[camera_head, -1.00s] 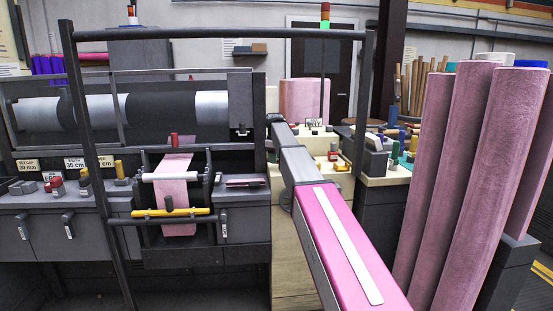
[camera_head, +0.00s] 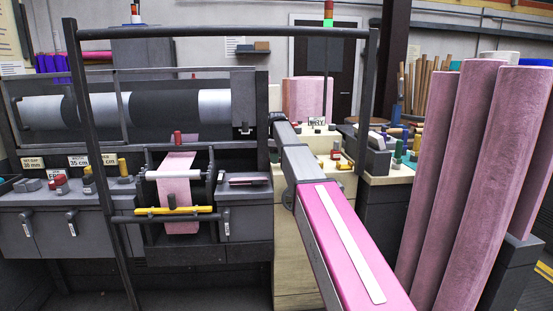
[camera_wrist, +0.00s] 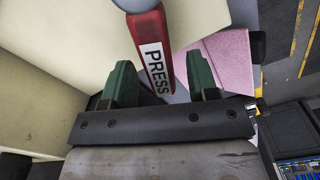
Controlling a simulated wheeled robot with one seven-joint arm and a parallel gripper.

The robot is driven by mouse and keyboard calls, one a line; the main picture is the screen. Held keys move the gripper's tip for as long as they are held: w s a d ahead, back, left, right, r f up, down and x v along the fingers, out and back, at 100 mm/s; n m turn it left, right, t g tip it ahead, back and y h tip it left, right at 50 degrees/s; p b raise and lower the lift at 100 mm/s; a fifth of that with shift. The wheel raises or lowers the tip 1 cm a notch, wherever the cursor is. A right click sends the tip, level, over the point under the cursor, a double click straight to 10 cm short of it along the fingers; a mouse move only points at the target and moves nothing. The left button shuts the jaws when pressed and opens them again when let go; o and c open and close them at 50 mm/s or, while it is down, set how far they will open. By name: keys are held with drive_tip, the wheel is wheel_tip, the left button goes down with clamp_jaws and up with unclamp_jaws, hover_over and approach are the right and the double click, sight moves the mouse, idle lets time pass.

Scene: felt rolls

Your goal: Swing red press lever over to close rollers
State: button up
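The red press lever (camera_wrist: 152,42) shows in the wrist view with a white PRESS label, hanging from a grey rounded end at the top. My gripper (camera_wrist: 160,84) has two green fingers, set apart, one on each side of the lever's lower end. The lever's end lies between them, with a visible gap on at least the right side. Contact with the left finger is hard to judge. In the head view, my arm reaches away over the cream cabinet and hides the gripper. I cannot tell the press lever there for certain. The machine's large rollers (camera_head: 165,109) stand at the left.
Tall pink felt rolls (camera_head: 478,170) stand close at the right of my arm. A dark upright frame (camera_head: 101,170) stands in front of the machine. A cream counter (camera_head: 315,143) with small items lies beyond my arm. Pink felt (camera_wrist: 222,62) lies right of the lever.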

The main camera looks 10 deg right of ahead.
wheel_tip(320, 180, up, 11)
idle(0.8)
drive_tip(key=shift+s+f, duration=0.1)
